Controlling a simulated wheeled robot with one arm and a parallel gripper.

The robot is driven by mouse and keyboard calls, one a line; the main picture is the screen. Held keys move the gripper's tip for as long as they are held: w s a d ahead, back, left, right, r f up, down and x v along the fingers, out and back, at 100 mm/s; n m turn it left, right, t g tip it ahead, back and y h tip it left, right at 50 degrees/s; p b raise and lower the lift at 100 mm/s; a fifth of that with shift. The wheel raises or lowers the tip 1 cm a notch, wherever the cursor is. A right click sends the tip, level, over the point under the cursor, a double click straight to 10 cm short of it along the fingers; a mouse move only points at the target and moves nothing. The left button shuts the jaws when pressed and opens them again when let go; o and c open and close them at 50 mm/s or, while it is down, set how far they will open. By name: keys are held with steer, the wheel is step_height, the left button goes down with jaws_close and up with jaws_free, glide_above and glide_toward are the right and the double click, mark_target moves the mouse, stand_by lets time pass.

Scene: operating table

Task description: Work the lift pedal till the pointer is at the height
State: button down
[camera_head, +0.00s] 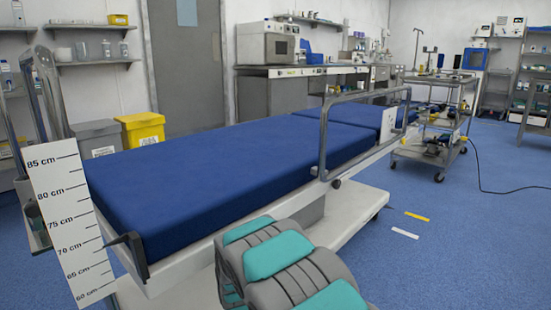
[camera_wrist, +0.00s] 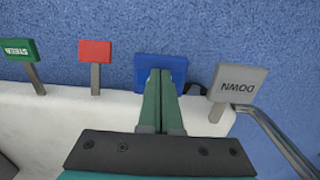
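The operating table (camera_head: 230,165) has a blue mattress on a pale frame. A white height scale (camera_head: 68,225), marked 60 to 85 cm, stands at its near left end. The dark pointer (camera_head: 130,243) on the table's corner has its tip close to the 70 cm mark, seemingly just below it. In the wrist view, the blue pedal (camera_wrist: 177,65) is in the middle and the grey DOWN pedal (camera_wrist: 238,84) is to its right. My gripper (camera_wrist: 160,74) has its green fingers together, tips over the blue pedal; I cannot tell whether they touch it. No label shows on the blue pedal.
A red pedal (camera_wrist: 95,51) and a green STEER pedal (camera_wrist: 19,50) are left of the blue one. A bent metal bar (camera_wrist: 270,130) runs beside the DOWN pedal. A trolley (camera_head: 430,150) stands at the far right; the blue floor (camera_head: 470,240) at right is mostly clear.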

steer(key=shift+s+f, duration=0.1)
steer(key=shift+f, duration=1.85)
steer(key=shift+r, duration=2)
steer(key=shift+f, duration=0.15)
steer(key=shift+p, duration=0.35)
steer(key=shift+r, duration=0.2)
steer(key=shift+r+p, duration=0.85)
steer(key=shift+r, duration=2.65)
